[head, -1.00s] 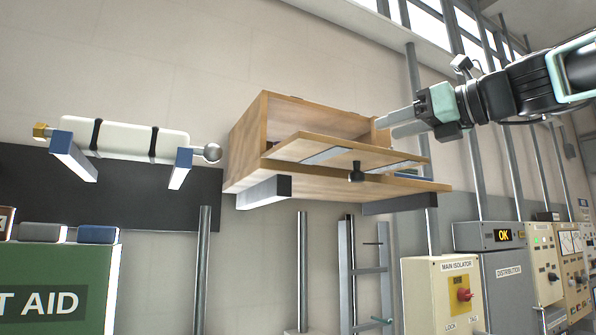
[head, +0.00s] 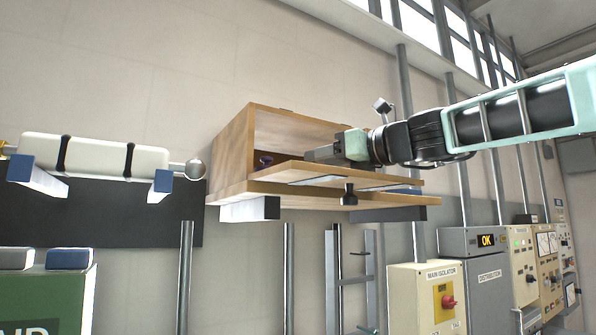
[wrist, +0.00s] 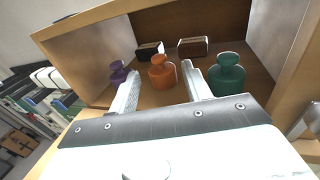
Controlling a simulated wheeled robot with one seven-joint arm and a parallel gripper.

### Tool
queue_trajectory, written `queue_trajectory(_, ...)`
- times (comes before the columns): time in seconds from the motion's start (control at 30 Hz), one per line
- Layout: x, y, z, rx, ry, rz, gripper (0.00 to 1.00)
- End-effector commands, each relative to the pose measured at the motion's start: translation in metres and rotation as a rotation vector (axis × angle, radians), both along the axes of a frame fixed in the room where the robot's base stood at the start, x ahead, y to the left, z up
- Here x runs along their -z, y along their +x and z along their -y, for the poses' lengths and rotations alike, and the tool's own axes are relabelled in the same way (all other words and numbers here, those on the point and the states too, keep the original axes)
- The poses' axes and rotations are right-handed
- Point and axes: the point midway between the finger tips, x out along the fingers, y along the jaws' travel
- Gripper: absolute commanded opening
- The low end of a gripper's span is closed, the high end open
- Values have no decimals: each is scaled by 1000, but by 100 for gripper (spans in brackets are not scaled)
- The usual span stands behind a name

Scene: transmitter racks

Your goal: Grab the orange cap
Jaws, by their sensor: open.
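The orange cap (wrist: 162,74) is a knobbed, bottle-shaped piece standing upright on the floor of a wooden cabinet (head: 235,152). In the wrist view it sits between and just beyond the tips of my open gripper (wrist: 159,80). I cannot tell whether a finger touches it. In the head view my gripper (head: 308,156) reaches into the cabinet's open front from the right, and the orange cap does not show there. A purple cap (wrist: 119,73) stands left of the left finger. A teal cap (wrist: 227,77) stands right of the right finger.
Two small blocks, one black (wrist: 150,50) and one brown (wrist: 192,46), lie behind the orange cap. The cabinet's flap (head: 340,180) hangs open in front, below my gripper. Cabinet side walls bound the space at both sides.

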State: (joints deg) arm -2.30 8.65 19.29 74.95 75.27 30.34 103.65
Motion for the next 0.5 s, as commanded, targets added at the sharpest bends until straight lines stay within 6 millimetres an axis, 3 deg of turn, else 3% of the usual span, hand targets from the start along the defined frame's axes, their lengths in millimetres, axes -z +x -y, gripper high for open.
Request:
queue_trajectory(0.3,1,24,-33,-3,1,-3,49)
queue_trajectory(0.5,4,31,-42,-1,1,-1,49)
